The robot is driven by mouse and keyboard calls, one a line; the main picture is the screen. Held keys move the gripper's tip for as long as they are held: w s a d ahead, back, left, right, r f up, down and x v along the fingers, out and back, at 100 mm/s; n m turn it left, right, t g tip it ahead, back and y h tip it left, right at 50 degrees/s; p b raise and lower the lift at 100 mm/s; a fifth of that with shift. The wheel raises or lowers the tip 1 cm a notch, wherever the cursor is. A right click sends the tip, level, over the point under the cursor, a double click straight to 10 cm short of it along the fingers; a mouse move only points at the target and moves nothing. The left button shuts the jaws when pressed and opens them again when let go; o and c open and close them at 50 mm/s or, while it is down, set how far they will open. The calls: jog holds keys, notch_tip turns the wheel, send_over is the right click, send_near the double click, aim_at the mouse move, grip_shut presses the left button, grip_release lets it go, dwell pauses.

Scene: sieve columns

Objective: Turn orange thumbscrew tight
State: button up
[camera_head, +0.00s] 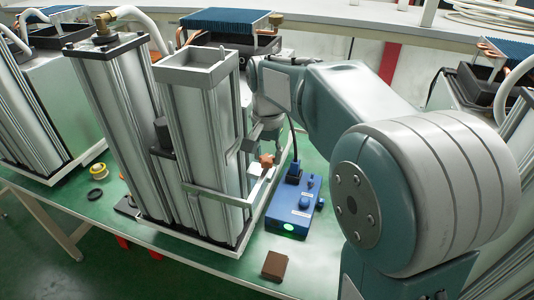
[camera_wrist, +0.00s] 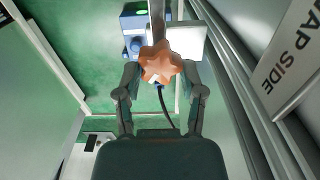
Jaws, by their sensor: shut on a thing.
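The orange thumbscrew (camera_wrist: 160,63) is a lobed knob in the upper middle of the wrist view, in front of a pale metal bar. In the head view it is a small orange shape (camera_head: 267,160) at the right side of the metal columns, by the clamp strap (camera_head: 217,196). My gripper (camera_wrist: 160,72) has one finger on each side of the knob and is shut on it. In the head view my gripper (camera_head: 266,152) comes down on the knob from above, partly hidden beside the column.
Tall silver columns (camera_head: 205,140) stand close to the left of my gripper. A blue box (camera_head: 290,208) with a green light and a black cable sits on the green table just right. A brown block (camera_head: 275,265) lies near the front edge. A black ring (camera_head: 95,194) lies left.

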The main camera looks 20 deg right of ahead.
aim_at(267, 157)
jog(key=shift+s+f+m, duration=0.15)
jog(key=shift+m, duration=1.55)
jog(key=o, duration=1.1)
jog(key=shift+a, duration=0.1)
jog(key=shift+o, duration=0.2)
notch_tip(267, 157, up, 12)
jog(key=shift+a, duration=0.1)
